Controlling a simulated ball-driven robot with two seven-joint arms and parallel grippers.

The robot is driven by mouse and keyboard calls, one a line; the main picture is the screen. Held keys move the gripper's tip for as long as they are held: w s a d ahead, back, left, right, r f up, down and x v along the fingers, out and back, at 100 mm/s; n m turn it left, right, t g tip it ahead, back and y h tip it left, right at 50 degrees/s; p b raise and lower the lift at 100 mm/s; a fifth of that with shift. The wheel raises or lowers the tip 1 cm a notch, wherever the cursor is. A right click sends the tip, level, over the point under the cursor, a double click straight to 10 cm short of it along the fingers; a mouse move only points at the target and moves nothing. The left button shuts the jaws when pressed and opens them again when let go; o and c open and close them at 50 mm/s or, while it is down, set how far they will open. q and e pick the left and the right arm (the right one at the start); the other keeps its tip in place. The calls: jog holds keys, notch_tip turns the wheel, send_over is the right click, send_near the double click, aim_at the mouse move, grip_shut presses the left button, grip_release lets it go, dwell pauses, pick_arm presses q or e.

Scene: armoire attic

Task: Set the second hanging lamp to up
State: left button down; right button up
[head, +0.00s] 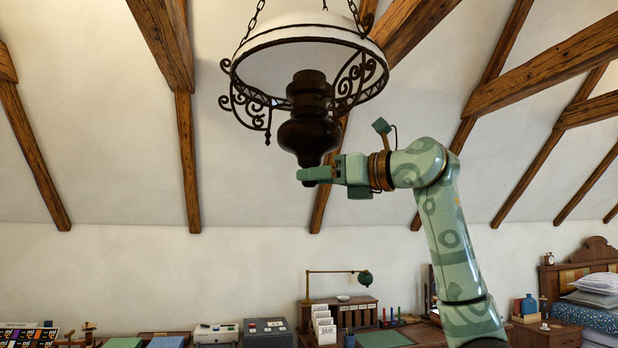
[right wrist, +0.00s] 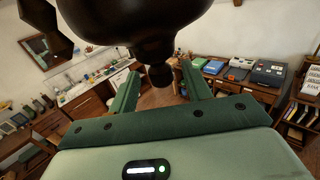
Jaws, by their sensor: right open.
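A hanging lamp (head: 308,132) fills the upper middle of the head view, with a white shade, dark scrollwork, chains and a dark turned body. It is the only lamp I see hanging there; I cannot tell its number in the row. My right gripper (head: 316,174) is at the lower tip of the body, coming from the right. In the right wrist view the lamp's dark body (right wrist: 135,22) hangs over the open gripper (right wrist: 160,82). Its bottom knob (right wrist: 160,75) shows between the two green fingers; contact is not clear. My left gripper is not in view.
Roof beams (head: 183,110) slope around the lamp. Below, a desk lamp (head: 364,278), letter rack and machines stand on furniture along the wall, with a bed (head: 590,300) at the right.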

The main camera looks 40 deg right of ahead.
jog(key=shift+x, duration=1.25)
grip_shut()
notch_tip(320, 180, up, 26)
jog(key=p, duration=2.8)
jog(key=shift+s+d, duration=0.1)
jog(key=shift+s, duration=0.05)
notch_tip(320, 180, up, 5)
jog(key=shift+f+p, duration=0.1)
jog(key=shift+p, duration=1.15)
notch_tip(320, 180, up, 6)
jog(key=shift+r+p, duration=0.1)
jog(key=shift+p, duration=0.25)
jog(key=shift+r, duration=0.95)
